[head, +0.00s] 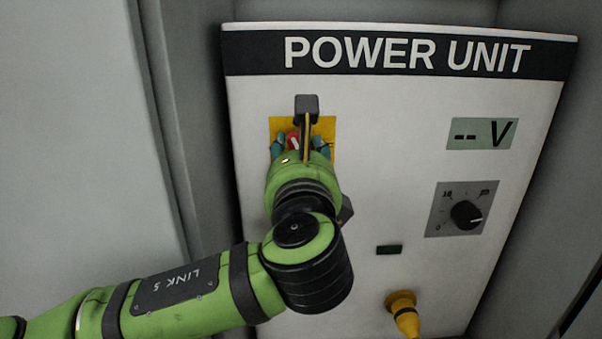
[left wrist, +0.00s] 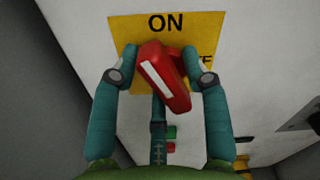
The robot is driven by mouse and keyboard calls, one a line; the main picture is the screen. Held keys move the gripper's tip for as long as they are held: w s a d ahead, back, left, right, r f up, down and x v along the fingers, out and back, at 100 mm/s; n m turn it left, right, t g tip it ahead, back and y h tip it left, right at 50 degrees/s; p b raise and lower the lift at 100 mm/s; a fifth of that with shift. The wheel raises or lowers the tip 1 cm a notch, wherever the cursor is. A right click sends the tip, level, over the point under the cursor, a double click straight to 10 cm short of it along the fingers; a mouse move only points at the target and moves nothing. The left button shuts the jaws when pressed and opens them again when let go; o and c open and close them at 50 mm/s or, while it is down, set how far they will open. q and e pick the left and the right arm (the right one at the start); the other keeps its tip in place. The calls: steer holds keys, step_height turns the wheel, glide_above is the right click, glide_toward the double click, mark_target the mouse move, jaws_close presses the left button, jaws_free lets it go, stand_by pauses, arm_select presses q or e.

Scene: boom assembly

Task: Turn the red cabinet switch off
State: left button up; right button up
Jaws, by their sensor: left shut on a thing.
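The red switch (left wrist: 162,78) sits on a yellow plate (left wrist: 125,30) marked "ON" at the top. Its white stripe is tilted, running from upper left to lower right. A partly hidden word shows at the plate's right. My left gripper (left wrist: 152,68) is shut on the red switch, with its teal fingers on either side. In the head view the left gripper (head: 294,147) covers much of the yellow plate (head: 327,127), and a bit of the red switch (head: 293,139) shows between the fingers. My right gripper is not in view.
Grey walls stand close on both sides of the panel.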

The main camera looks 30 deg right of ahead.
arm_select(q)
steer(key=n+b, duration=0.1)
steer(key=n, duration=0.1)
steer(key=f+n+b, duration=0.1)
steer(key=n+b, duration=0.1)
steer(key=shift+w+a+b, duration=0.1)
steer(key=shift+b, duration=0.2)
steer(key=n+b, duration=0.2)
steer(key=n, duration=0.1)
steer(key=shift+n, duration=0.3)
steer(key=shift+n+b, duration=0.45)
steer(key=shift+n, duration=0.75)
steer(key=shift+f+n, duration=0.2)
steer(key=shift+n, duration=1.3)
steer(key=shift+f, duration=0.1)
steer(key=o, duration=0.9)
